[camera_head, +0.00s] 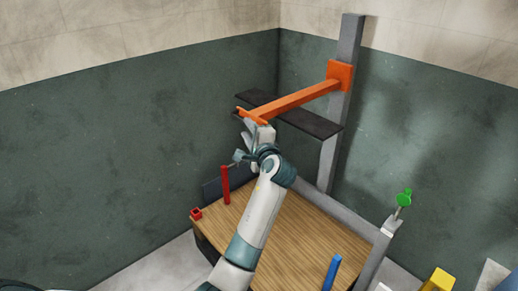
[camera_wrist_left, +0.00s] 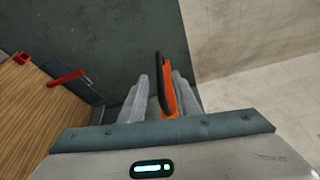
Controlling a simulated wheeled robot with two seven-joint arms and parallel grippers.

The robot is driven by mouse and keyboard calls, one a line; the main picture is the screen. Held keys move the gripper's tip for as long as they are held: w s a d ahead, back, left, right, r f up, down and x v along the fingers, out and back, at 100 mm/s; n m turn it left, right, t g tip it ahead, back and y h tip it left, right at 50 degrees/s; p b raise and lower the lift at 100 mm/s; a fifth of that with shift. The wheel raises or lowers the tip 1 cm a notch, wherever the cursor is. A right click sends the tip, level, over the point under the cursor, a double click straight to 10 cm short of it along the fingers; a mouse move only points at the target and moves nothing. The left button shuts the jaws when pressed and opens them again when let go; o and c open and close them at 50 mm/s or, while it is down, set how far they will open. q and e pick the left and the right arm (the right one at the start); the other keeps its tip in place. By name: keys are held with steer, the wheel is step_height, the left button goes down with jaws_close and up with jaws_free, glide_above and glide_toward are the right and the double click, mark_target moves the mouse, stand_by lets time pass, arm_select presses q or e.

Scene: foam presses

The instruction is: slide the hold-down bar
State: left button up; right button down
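The hold-down bar (camera_head: 300,100) is a long orange arm. It runs from an orange collar (camera_head: 340,75) on a grey upright post to a short crosspiece at its near left end. My left gripper (camera_head: 257,128) is just below that end. In the left wrist view, the bar's dark-edged orange end (camera_wrist_left: 168,85) stands between the two grey fingers of my left gripper (camera_wrist_left: 160,90). A gap shows between it and the left finger; it overlaps the right finger in the picture, and I cannot tell whether they touch. My right gripper is not in view.
A dark flat plate (camera_head: 310,122) lies beneath the bar. Below is a wooden table (camera_head: 320,235) with a red post (camera_head: 226,185), a small red block (camera_head: 196,213) and a blue rod (camera_head: 331,272). A green knob (camera_head: 404,197) stands at the right.

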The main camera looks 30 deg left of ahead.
arm_select(q)
steer(key=b+v, duration=0.2)
steer(key=v, duration=0.8)
